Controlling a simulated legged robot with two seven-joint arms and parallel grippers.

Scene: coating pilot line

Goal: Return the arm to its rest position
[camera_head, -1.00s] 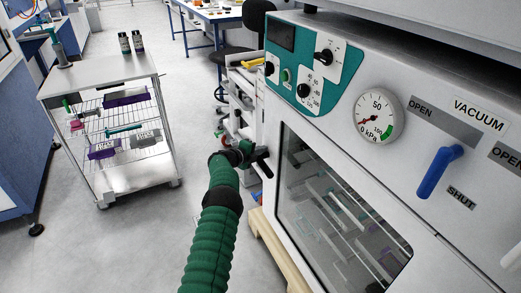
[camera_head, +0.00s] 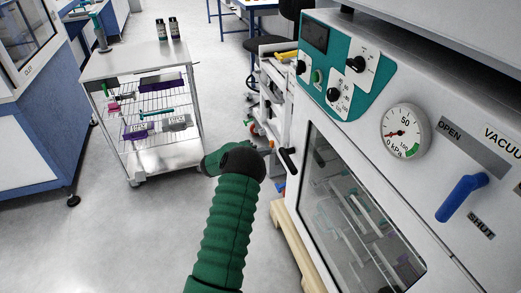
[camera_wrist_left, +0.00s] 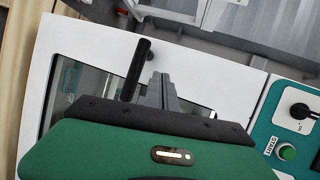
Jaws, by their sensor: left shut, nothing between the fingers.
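My left arm, in a green ribbed sleeve, comes up from the bottom of the head view. Its wrist hides most of the left gripper there. In the left wrist view the left gripper (camera_wrist_left: 162,92) is shut and empty, its grey fingers together. The black door handle (camera_wrist_left: 137,68) of the vacuum oven lies just left of the fingers in that view; I cannot tell whether they touch. In the head view the handle (camera_head: 289,160) sits on the edge of the oven door, right of my wrist. My right gripper is not in view.
The vacuum oven (camera_head: 402,92) fills the right side, with a glass door, gauge and blue lever (camera_head: 461,198). A steel trolley (camera_head: 118,66) with bottles on top stands at the left. A white cart (camera_head: 277,85) stands behind my wrist.

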